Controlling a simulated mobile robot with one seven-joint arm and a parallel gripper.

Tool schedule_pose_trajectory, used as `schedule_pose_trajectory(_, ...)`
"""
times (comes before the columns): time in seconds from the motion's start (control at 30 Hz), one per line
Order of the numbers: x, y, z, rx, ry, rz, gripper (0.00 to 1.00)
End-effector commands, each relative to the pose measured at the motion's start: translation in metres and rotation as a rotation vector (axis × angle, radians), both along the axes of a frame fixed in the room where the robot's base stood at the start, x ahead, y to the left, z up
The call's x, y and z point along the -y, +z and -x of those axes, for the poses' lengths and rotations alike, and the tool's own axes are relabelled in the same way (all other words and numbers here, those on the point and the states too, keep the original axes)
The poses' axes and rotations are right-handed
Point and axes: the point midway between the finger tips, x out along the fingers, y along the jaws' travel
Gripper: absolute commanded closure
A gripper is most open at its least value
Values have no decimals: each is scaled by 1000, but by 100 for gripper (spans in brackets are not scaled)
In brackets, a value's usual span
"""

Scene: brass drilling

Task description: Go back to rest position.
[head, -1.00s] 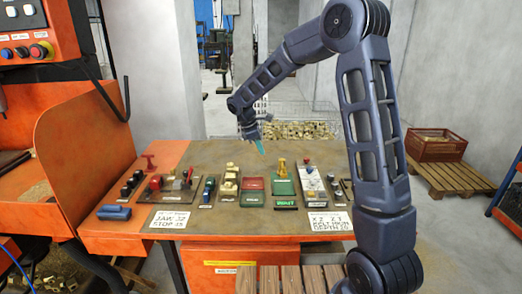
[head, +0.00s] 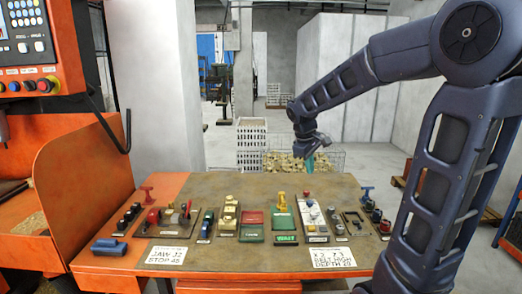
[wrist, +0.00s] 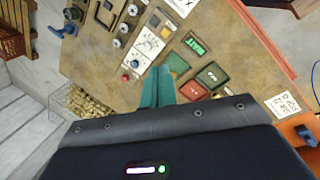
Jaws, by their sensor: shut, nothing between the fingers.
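My gripper (head: 309,163) hangs from my arm above the far edge of the work table (head: 230,184), in front of the wire basket in the head view. Its teal fingers are together and empty. They also show in the wrist view (wrist: 158,88), pointing out over the table top. The fingers look clear of the fittings on the table. My arm reaches in from the right side of the head view, with the elbow high and the forearm sloping down to the left.
Several control fittings stand in a row on the table, including a red block (head: 253,217) and a green block (head: 284,224). Two white cards (head: 165,257) lie near the front edge. A wire basket of brass pieces (head: 280,163) stands behind. The orange machine (head: 80,180) is at left.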

Motion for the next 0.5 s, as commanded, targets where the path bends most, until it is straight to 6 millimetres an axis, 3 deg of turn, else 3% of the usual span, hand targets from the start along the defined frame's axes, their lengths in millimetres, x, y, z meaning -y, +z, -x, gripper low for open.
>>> schedule_pose_trajectory(0.2,38,17,43,88,-197,-81,100)
schedule_pose_trajectory(0.5,77,25,103,200,-459,-209,100)
